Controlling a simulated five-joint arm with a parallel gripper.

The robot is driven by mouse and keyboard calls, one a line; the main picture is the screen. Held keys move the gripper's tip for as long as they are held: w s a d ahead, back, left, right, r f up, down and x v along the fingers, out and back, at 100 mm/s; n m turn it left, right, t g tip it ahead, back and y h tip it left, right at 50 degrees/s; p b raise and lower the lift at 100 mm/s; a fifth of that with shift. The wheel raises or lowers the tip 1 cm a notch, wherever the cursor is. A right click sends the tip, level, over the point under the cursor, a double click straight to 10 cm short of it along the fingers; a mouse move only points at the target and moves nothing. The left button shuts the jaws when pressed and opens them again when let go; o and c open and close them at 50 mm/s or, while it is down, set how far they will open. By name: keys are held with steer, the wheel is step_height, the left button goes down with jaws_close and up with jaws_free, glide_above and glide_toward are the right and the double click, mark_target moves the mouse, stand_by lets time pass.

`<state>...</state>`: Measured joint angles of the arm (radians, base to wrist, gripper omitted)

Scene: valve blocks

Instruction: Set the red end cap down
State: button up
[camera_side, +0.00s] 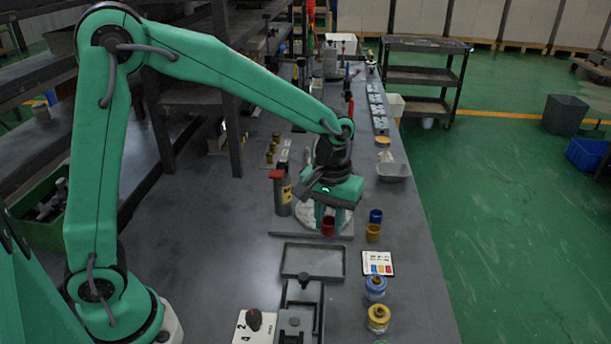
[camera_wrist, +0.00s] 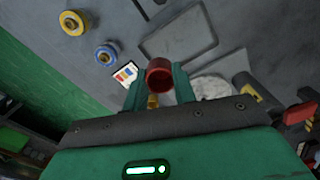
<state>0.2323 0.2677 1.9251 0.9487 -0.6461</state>
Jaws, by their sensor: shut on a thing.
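The red end cap (camera_side: 328,228) is a small open-ended cup held between the two green fingers of my gripper (camera_side: 329,217). In the wrist view, the red cap (camera_wrist: 160,80) sits between the fingertips of my gripper (camera_wrist: 158,86), its open rim showing. My gripper points down near the white round plate (camera_side: 305,212), which it partly hides. The cap appears low over the bench; whether it touches anything below cannot be told.
A blue cap (camera_side: 376,215) and a yellow cap (camera_side: 373,233) stand to the right. An empty shallow grey tray (camera_side: 312,275) lies in front, beside a colour card (camera_side: 378,263). Blue (camera_side: 375,288) and yellow (camera_side: 379,318) round parts stand nearer. A grey bottle (camera_side: 282,197) stands left of my gripper.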

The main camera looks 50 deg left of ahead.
steer(key=shift+s+d+f+n, duration=0.15)
steer(key=shift+d+f+n, duration=0.2)
steer(key=shift+d, duration=0.25)
steer(key=shift+s+d+f+n, duration=0.15)
steer(key=shift+d+f+n, duration=0.1)
steer(key=shift+d+f, duration=0.3)
steer(key=shift+r, duration=0.1)
steer(key=w+a+f, duration=0.2)
steer(key=a, duration=0.1)
steer(key=w+a+f, duration=0.2)
steer(key=a, duration=0.1)
steer(key=w+a+f, duration=0.2)
steer(key=a+f, duration=0.1)
steer(key=shift+w+a, duration=0.25)
steer(key=shift+a, duration=0.1)
steer(key=shift+f, duration=0.1)
steer(key=shift+f, duration=1.9)
steer(key=shift+f, duration=0.15)
steer(key=o, duration=0.6)
steer(key=shift+o, duration=0.4)
